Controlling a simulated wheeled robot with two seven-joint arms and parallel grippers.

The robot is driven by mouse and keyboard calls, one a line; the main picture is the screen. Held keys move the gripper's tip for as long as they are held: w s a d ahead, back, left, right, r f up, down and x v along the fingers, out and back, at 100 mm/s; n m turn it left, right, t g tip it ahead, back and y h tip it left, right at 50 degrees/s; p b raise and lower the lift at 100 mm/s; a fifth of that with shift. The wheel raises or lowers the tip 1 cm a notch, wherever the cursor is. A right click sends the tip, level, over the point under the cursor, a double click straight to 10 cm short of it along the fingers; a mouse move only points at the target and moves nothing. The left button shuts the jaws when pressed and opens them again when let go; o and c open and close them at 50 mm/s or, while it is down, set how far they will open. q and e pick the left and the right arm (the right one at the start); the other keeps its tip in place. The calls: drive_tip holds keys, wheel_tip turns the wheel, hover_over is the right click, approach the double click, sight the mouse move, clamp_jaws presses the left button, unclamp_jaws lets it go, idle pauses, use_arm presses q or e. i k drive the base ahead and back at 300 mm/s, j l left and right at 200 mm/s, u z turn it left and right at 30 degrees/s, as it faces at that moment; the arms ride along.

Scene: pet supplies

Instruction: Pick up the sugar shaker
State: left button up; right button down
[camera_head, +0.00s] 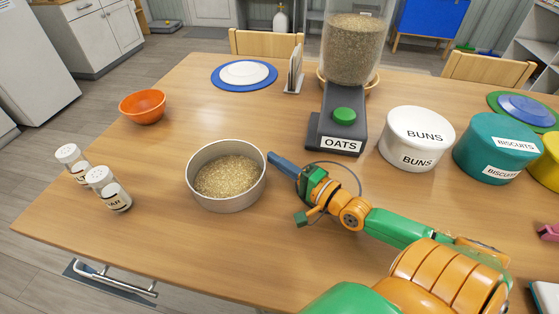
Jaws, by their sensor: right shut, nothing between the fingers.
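Two clear shakers with white caps stand at the left side of the table. The nearer one, whose partly visible label seems to end in "AR", looks like the sugar shaker (113,195). The other shaker (74,165) stands just behind it to the left, with a label partly turned away. My right gripper (272,158) reaches in from the right, with its fingers together and empty beside the right rim of a round metal pan. It is well to the right of both shakers. My left gripper is out of view.
The metal pan (228,202), filled with grain, stands between my right gripper and the shakers. An orange bowl (143,107) is behind them. The oats dispenser (345,138), buns canister (417,138) and biscuits canister (492,148) stand to the right. The front left table is clear.

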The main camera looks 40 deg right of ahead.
sight(109, 187)
drive_tip(key=k+j, duration=1.2)
drive_tip(key=k, duration=0.05)
